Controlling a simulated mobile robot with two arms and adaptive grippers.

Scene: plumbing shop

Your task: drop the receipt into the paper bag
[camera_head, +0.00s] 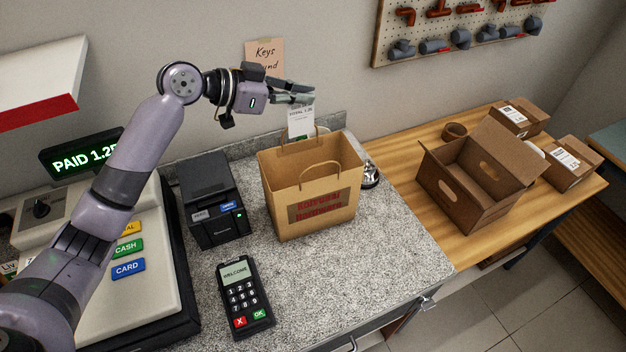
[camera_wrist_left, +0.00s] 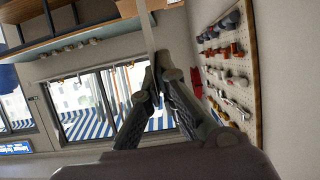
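The receipt (camera_head: 300,124), a small white printed slip, hangs down from the fingertips of my left gripper (camera_head: 308,92). It is above the back part of the open paper bag, and its lower end is close to the bag's rear handle. In the left wrist view my left gripper (camera_wrist_left: 160,72) has its fingertips closed together on the thin pale strip of the receipt (camera_wrist_left: 147,30). The brown paper bag (camera_head: 345,193) stands upright on the speckled counter, with two handles and red lettering on its front. My right gripper does not show.
A black receipt printer (camera_head: 207,190) stands left of the bag, with a card terminal (camera_head: 243,290) in front. A cash register (camera_head: 100,283) is at the left. A silver bell (camera_head: 370,174) sits right of the bag. An open cardboard box (camera_head: 460,190) stands on the wooden table.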

